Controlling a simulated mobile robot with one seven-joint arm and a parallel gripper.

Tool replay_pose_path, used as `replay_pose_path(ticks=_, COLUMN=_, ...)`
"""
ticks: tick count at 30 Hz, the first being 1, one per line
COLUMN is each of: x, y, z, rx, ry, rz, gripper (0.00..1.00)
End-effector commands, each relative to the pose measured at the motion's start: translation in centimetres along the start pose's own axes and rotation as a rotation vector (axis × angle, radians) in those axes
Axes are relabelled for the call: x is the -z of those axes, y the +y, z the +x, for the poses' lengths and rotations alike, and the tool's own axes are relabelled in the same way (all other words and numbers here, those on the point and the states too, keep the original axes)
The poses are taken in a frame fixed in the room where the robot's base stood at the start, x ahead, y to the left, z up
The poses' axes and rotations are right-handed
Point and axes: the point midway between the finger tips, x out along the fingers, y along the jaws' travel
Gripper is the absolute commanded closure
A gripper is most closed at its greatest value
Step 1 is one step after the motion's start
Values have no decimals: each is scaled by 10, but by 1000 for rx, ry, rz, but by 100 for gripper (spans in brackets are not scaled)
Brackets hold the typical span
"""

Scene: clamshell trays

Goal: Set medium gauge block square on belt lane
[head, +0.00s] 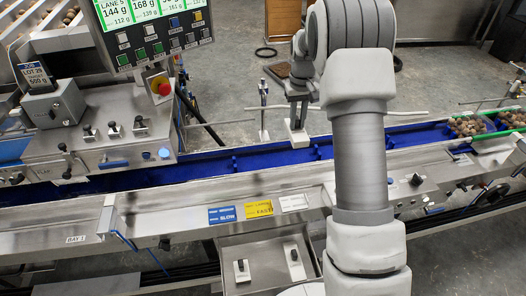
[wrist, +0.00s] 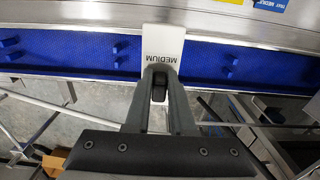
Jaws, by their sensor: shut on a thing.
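The medium gauge block (wrist: 163,45) is a white plate labelled MEDIUM, with a dark grip part between my fingers. My gripper (wrist: 159,78) is shut on it. In the head view the block (head: 296,134) hangs below my gripper (head: 298,105), upright at the far side of the blue belt lane (head: 255,160). In the wrist view the block lies across the belt lane (wrist: 200,62), between two pairs of blue cleats, roughly square to the lane. I cannot tell whether its bottom touches the belt.
Two other white blocks with black grips, one left (head: 241,270) and one right (head: 294,262), stand in a steel tray at the front. A control screen (head: 152,30) and a red stop button (head: 163,88) are at left. Filled clamshell trays (head: 468,126) are at the right end.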

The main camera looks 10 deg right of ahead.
Motion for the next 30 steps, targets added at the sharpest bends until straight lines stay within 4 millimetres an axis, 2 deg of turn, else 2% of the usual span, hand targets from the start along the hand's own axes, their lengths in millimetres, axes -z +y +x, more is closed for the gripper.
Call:
replay_pose_path(ticks=6, x=20, y=-48, z=31, rx=1, ry=-2, rz=-7, gripper=100)
replay_pose_path(ticks=13, x=38, y=-86, z=56, rx=1, ry=-1, rz=-3, gripper=100)
replay_pose_path(ticks=20, x=42, y=-95, z=67, rx=1, ry=-2, rz=-1, gripper=100)
replay_pose_path(ticks=27, x=42, y=-95, z=99, rx=0, ry=-1, rz=-1, gripper=100)
replay_pose_path(ticks=30, x=42, y=-95, z=102, rx=0, ry=1, rz=-1, gripper=100)
